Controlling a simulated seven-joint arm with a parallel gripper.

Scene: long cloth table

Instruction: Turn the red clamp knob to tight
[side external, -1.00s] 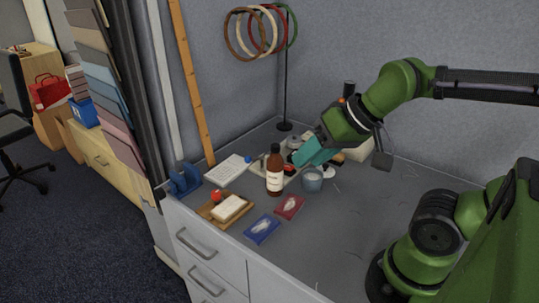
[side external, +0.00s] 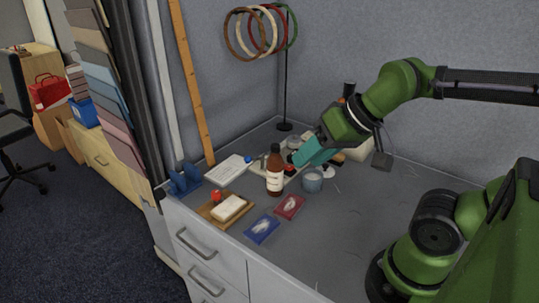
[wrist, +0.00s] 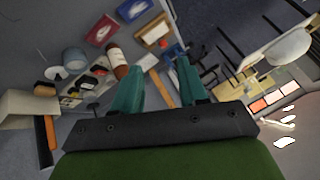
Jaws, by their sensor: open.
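A red knob (side external: 216,195) stands at the back edge of a wooden board (side external: 207,213) near the table's front left; a pale block (side external: 229,207) lies on the board. In the wrist view the red knob (wrist: 164,43) is small, beside the board (wrist: 157,33), beyond the fingertips. I cannot read its setting. A second red spot (side external: 289,170) shows low beside my gripper; its shape is unclear. My gripper (side external: 298,161) has teal fingers and is above the back middle of the table, well right of the board. Its fingers (wrist: 159,64) are apart with nothing between them.
A brown bottle (side external: 274,175) and a grey cup (side external: 312,181) stand close to my gripper. Blue (side external: 262,229) and red (side external: 290,206) packets lie in front. A blue holder (side external: 184,181) is at the left edge, a ring stand (side external: 287,80) at the back. The table's right front is clear.

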